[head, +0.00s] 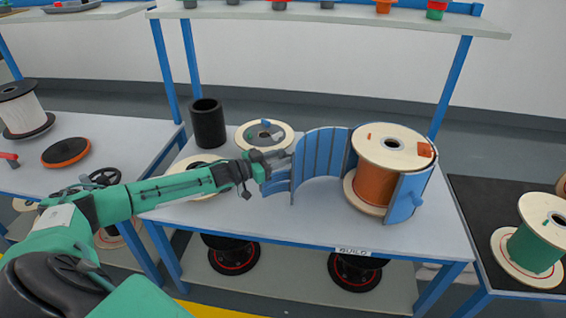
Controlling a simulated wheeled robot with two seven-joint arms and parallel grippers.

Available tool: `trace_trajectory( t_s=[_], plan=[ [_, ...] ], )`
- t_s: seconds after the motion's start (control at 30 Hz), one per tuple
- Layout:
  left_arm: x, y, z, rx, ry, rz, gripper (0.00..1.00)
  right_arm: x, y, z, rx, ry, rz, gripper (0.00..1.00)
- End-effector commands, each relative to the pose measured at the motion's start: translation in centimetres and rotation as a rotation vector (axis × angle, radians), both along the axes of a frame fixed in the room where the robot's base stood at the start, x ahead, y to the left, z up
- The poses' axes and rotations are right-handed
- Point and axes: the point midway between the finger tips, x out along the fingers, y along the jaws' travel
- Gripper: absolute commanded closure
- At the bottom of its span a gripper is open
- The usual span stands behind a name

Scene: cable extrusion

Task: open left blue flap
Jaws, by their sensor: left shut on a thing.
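The left blue flap (319,155) is a curved, ribbed panel that stands swung out to the left of the spool with orange cable (374,185). My left gripper (277,163) is shut on the left end of this flap, and its fingers hide part of that edge. A second blue flap (409,193) curves around the right side of the orange spool. The orange spool stands upright on the table, with a pale wooden top flange. My right gripper is not in view.
The grey table (320,215) is clear in front of the flap. A black cylinder (208,123) and a flat spool (264,134) stand behind my left gripper. A shelf (330,14) runs above the back. A green cable spool (538,240) stands at right.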

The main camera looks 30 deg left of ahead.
Motion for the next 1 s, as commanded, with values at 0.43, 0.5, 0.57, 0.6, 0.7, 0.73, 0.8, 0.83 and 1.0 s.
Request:
trace_trajectory(
  t_s=[0.43, 0.5, 0.57, 0.6, 0.7, 0.73, 0.8, 0.83, 1.0],
  plan=[
    [0.67, 0.62, 1.01, -0.012, -0.016, 0.006, 1.00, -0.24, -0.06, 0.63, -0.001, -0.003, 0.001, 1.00],
    [0.67, 0.61, 1.03, -0.012, -0.016, 0.005, 1.00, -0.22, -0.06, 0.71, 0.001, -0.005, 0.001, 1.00],
    [0.67, 0.60, 1.05, -0.012, -0.016, 0.005, 1.00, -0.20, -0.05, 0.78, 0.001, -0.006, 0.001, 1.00],
    [0.67, 0.59, 1.06, -0.011, -0.017, 0.005, 1.00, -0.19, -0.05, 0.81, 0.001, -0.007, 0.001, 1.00],
    [0.66, 0.57, 1.07, -0.011, -0.017, 0.005, 1.00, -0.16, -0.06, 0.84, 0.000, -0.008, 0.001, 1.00],
    [0.66, 0.56, 1.07, -0.011, -0.017, 0.005, 0.58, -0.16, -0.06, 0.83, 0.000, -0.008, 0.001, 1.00],
    [0.65, 0.53, 1.08, -0.012, -0.017, 0.004, 0.52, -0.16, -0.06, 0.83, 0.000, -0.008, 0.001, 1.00],
    [0.64, 0.52, 1.08, -0.012, -0.017, 0.003, 0.52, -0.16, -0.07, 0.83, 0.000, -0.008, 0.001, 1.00],
    [0.60, 0.47, 1.09, -0.012, -0.018, 0.002, 0.52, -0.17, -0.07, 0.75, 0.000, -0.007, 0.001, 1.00]
  ],
)
